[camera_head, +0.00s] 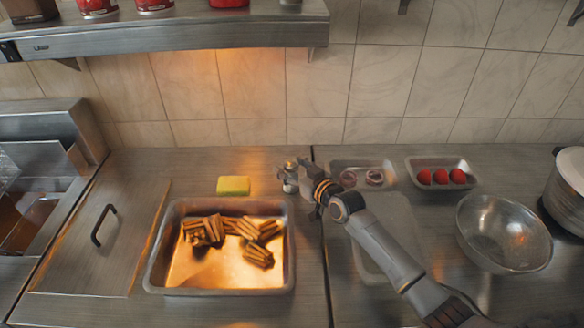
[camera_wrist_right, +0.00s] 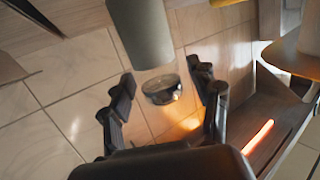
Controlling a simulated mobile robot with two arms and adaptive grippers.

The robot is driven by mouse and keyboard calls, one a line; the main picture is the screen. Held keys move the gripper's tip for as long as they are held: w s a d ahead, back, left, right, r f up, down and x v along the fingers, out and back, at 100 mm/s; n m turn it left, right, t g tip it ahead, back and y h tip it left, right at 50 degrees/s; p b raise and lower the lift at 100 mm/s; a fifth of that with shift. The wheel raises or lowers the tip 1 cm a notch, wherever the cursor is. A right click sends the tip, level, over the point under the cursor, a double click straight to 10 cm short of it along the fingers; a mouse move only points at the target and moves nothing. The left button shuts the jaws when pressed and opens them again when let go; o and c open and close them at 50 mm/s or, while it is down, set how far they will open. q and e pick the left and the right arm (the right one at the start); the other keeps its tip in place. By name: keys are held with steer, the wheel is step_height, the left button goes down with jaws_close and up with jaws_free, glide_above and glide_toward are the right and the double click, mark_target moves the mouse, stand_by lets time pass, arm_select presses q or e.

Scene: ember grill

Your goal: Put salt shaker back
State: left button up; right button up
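My right gripper (camera_head: 290,176) is at the end of the arm that reaches in from the lower right, above the counter near the wall. A small metal piece with a brass-coloured top (camera_head: 291,163) shows at its tip; I cannot tell whether it is the salt shaker. In the right wrist view the fingers (camera_wrist_right: 163,88) stand apart. A small round dark-topped object with a shiny rim (camera_wrist_right: 162,90) shows between them, with visible gaps on both sides. A grey-green cylinder (camera_wrist_right: 140,32) is just above it. My left gripper is out of view.
A metal shelf (camera_head: 180,36) with red cans (camera_head: 98,7) and a small grey container (camera_head: 290,4) hangs at upper left. A yellow sponge (camera_head: 233,185) and a food tray (camera_head: 218,291) lie left of the gripper.

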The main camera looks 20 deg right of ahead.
steer(key=shift+r, duration=0.1)
steer(key=shift+s, duration=0.1)
steer(key=v, duration=0.7)
steer(key=shift+s+r+b, duration=0.1)
steer(key=shift+s+b, duration=0.05)
steer(key=shift+b, duration=0.25)
